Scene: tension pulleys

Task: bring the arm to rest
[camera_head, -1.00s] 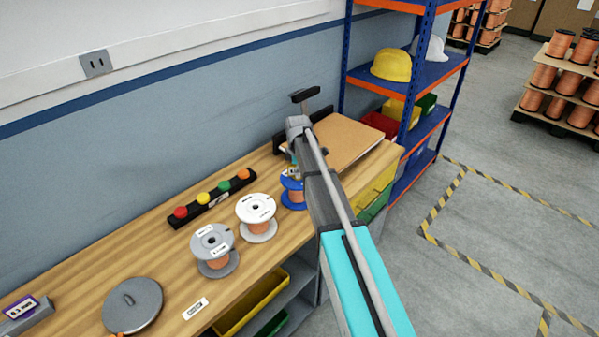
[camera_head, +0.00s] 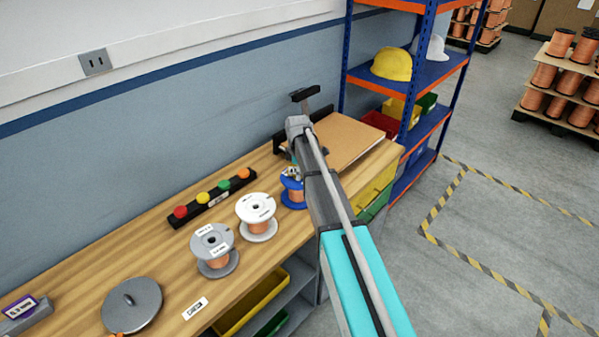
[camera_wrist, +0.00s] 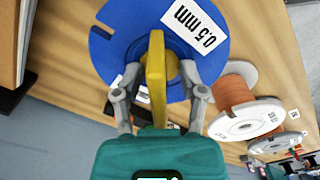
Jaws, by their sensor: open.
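My arm reaches across the workbench in the head view, and its wrist is above the blue spool (camera_head: 293,190). In the wrist view my gripper (camera_wrist: 160,82) is open, its two grey fingers spread over the blue spool (camera_wrist: 115,50), which has a "0.5 mm" label. A yellow bar (camera_wrist: 156,50) shows between the fingers; I cannot tell whether it touches them. The fingers are mostly hidden in the head view.
The workbench (camera_head: 95,270) also holds a white spool (camera_head: 257,207), a grey spool (camera_head: 212,240), a grey disc (camera_head: 132,305), a strip of coloured knobs (camera_head: 210,200) and a brown board (camera_head: 350,140). A shelf rack (camera_head: 425,75) stands beyond the bench's far end.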

